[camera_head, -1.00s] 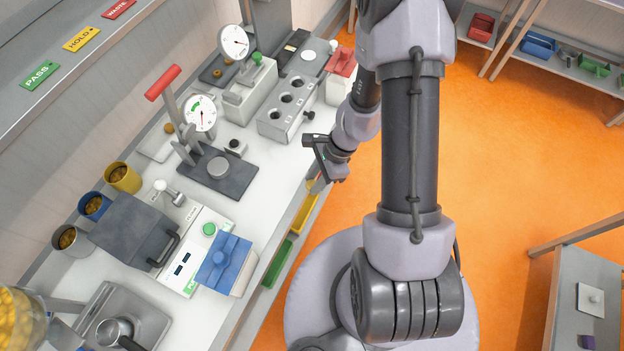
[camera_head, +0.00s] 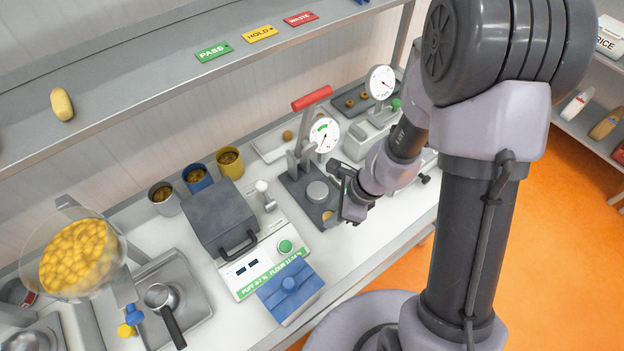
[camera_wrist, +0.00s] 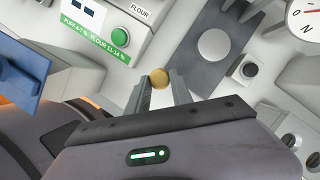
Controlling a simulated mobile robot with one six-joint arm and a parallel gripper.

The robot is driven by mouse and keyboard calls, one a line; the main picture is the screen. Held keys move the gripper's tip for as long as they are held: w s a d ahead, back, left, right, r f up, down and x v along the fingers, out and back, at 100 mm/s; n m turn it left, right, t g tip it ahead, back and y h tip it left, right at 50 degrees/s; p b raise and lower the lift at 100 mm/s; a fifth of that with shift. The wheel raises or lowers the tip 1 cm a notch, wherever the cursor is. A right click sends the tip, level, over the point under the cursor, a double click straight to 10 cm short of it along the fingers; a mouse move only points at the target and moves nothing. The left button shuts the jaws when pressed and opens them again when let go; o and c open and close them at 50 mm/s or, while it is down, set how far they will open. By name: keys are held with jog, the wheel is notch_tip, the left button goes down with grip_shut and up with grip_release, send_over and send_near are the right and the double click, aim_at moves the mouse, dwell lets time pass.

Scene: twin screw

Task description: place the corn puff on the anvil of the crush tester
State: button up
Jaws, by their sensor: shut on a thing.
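The corn puff (camera_wrist: 159,77) is a small round golden piece between the fingertips of my gripper (camera_wrist: 160,88) in the wrist view. My gripper is shut on it. In the head view the puff (camera_head: 327,215) shows at the tip of my gripper (camera_head: 334,208), just front-right of the anvil. The crush tester has a dark base (camera_head: 298,186), a red lever handle (camera_head: 312,97) and a dial with a green band (camera_head: 325,135). Its anvil (camera_head: 318,192) is a bare grey disc, also seen ahead and right of the puff in the wrist view (camera_wrist: 214,44).
Left of the tester stands a white moisture unit with a green button (camera_head: 285,246) and dark lid (camera_head: 220,218). A second dial gauge (camera_head: 381,82) stands behind right. Several cups (camera_head: 197,178) line the wall. A blue block (camera_head: 290,287) lies at the front.

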aim_at(316, 190)
jog(key=w, duration=0.3)
jog(key=w+a+p, duration=0.1)
jog(key=w, duration=0.3)
jog(key=w+a+f+p, duration=0.1)
jog(key=w, duration=0.3)
jog(key=shift+w, duration=0.2)
jog(key=shift+w+f, duration=0.15)
jog(key=shift+f, duration=0.05)
notch_tip(316, 190, down, 3)
jog(key=shift+r, duration=0.1)
jog(key=shift+w+f, duration=0.1)
jog(key=shift+f, duration=0.15)
jog(key=shift+f+b, duration=0.15)
jog(key=shift+b, duration=0.2)
jog(key=o, duration=0.9)
